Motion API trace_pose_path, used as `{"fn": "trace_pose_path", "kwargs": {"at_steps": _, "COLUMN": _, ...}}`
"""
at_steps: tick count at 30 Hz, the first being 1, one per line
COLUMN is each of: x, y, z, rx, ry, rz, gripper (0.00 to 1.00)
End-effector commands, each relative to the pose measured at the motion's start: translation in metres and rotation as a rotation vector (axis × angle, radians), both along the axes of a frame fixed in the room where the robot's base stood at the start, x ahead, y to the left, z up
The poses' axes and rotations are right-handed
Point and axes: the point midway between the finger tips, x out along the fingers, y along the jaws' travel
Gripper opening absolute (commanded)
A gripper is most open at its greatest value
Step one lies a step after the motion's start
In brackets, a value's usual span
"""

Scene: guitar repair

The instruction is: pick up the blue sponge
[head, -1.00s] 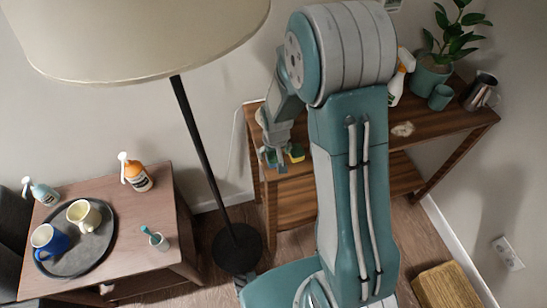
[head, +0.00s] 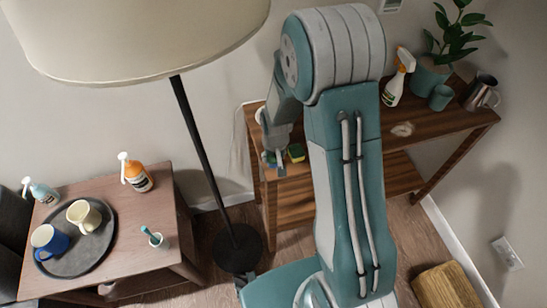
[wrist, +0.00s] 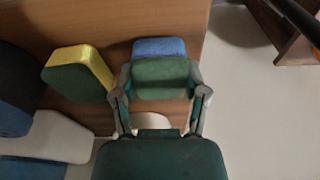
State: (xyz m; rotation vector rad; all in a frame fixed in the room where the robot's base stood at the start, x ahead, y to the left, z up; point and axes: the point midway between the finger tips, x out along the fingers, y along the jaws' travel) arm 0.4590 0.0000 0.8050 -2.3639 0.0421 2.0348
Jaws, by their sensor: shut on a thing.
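The blue sponge (wrist: 158,46) has a green face towards the wrist camera and a blue layer behind it. My gripper (wrist: 160,79) has a finger on each side of it and is shut on it. In the head view my gripper (head: 273,157) is at the left end of the wooden shelf table (head: 345,150), and the sponge is mostly hidden there. I cannot tell whether the sponge is clear of the tabletop. A yellow and green sponge (head: 297,152) lies just right of my gripper; in the wrist view it is at the left (wrist: 80,72).
A spray bottle (head: 397,78), a plant pot (head: 430,76), a teal cup (head: 441,97) and a metal jug (head: 481,93) stand towards the table's right end. A floor lamp (head: 205,165) stands left of the table. A side table (head: 110,225) holds a tray with mugs.

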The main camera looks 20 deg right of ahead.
Motion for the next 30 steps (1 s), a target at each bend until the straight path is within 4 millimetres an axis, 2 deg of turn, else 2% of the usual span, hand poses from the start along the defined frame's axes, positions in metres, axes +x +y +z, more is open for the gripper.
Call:
{"fn": "trace_pose_path", "kwargs": {"at_steps": 8, "x": 0.0, "y": 0.0, "z": 0.006, "rx": 0.0, "ry": -0.002, "rz": 0.0, "gripper": 0.46}}
{"fn": "trace_pose_path", "kwargs": {"at_steps": 14, "x": 0.001, "y": 0.0, "z": 0.035, "rx": 0.0, "ry": -0.006, "rz": 0.0, "gripper": 0.46}}
{"fn": "trace_pose_path", "kwargs": {"at_steps": 24, "x": -0.05, "y": -0.001, "z": 0.092, "rx": 0.0, "ry": -0.005, "rz": -0.001, "gripper": 0.46}}
{"fn": "trace_pose_path", "kwargs": {"at_steps": 30, "x": -0.092, "y": -0.003, "z": 0.11, "rx": 0.0, "ry": -0.004, "rz": -0.001, "gripper": 0.46}}
